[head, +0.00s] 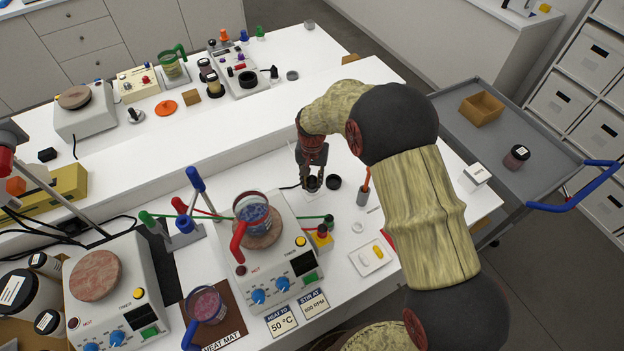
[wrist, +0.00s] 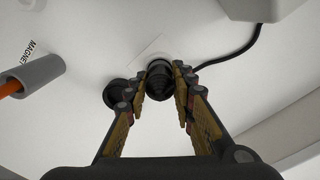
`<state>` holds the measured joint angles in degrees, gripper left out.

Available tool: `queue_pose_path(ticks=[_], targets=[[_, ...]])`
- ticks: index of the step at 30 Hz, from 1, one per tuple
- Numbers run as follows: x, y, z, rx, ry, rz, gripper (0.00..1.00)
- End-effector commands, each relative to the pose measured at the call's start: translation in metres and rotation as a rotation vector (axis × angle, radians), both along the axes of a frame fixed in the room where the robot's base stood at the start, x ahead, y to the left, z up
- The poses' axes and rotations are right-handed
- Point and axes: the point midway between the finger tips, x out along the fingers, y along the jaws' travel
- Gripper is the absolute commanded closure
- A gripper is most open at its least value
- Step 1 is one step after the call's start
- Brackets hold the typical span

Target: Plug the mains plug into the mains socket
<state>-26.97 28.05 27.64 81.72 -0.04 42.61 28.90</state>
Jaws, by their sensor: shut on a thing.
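My gripper (head: 312,178) is shut on a black round plug (wrist: 160,82), low over the white bench. The fingers grip it on both sides in the wrist view (wrist: 160,92). A black cable (wrist: 232,52) runs from behind the plug towards the hotplate. A thin white square plate (wrist: 152,50), seemingly the mains socket's, lies under the plug and is mostly hidden by it. I cannot tell whether the plug is seated or just above it. A separate black round piece (wrist: 116,93) lies close beside; in the head view (head: 333,182) it is right of the gripper.
The hotplate (head: 272,262) with a blue-filled beaker (head: 254,213) stands left of my arm. An orange-handled tool in a grey holder (head: 362,194) stands to the right. A white tray (head: 371,258) with yellow pieces lies in front. Bare bench lies behind the gripper.

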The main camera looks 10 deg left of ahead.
Motion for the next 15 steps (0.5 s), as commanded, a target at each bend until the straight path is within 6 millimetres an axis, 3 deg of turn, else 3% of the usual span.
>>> queue_pose_path(ticks=[10,11,15], targets=[[-0.0001,0.0000,-0.0086,0.000,0.000,0.000,1.00],[0.0000,0.0000,-0.0082,0.000,0.000,0.000,0.74],[-0.0001,0.0000,-0.0078,0.000,0.000,0.000,0.66]])
